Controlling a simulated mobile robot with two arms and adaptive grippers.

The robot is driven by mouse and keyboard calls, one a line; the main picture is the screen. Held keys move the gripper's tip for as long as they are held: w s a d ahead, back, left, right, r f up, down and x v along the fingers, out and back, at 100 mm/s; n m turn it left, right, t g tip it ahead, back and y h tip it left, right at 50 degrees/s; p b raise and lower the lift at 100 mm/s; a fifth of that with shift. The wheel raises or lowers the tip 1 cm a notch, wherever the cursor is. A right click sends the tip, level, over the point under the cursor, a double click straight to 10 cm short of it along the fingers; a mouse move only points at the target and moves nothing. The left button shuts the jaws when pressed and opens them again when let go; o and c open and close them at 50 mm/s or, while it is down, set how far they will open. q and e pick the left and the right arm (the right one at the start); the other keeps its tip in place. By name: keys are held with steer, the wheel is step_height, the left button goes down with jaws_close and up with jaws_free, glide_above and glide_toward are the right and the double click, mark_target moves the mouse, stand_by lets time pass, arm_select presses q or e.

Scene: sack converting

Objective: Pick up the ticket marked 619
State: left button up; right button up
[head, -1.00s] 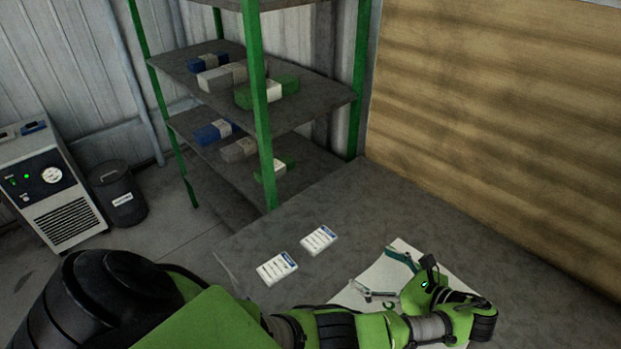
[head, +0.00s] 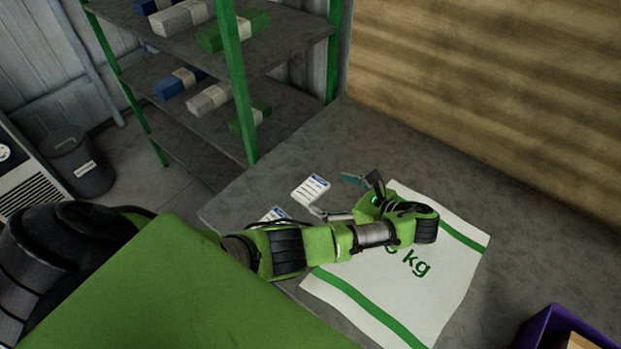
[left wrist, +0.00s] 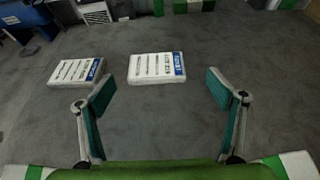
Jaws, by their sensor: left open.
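Two white tickets with blue end bands lie flat on the grey table. One ticket (head: 311,189) lies just ahead of my left gripper (head: 335,196); the other ticket (head: 274,214) is nearer and partly hidden by my left arm. In the left wrist view, one ticket (left wrist: 152,69) lies ahead of the gap between the open, empty fingers of my left gripper (left wrist: 160,90). The second ticket (left wrist: 74,72) lies further left, beyond the left finger. The print is too small to read, so I cannot tell which is 619. My right gripper is out of view.
A white sack with green stripes (head: 420,295) lies under and beside my left forearm. A purple crate (head: 533,332) stands at the lower right. A green-post shelf (head: 240,100) with bundles stands beyond the table's left edge. The table behind the tickets is clear.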

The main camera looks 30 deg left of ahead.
mark_target(312, 189)
arm_select(q)
steer(key=a, duration=0.1)
steer(key=a+f, duration=0.1)
steer(key=shift+s+a+f+b, duration=0.15)
steer(key=shift+s+a+b, duration=0.05)
steer(key=shift+a+b, duration=0.15)
steer(key=shift+x, duration=0.95)
steer(key=shift+a+f, duration=0.15)
steer(key=shift+a, duration=0.1)
steer(key=c, duration=1.2)
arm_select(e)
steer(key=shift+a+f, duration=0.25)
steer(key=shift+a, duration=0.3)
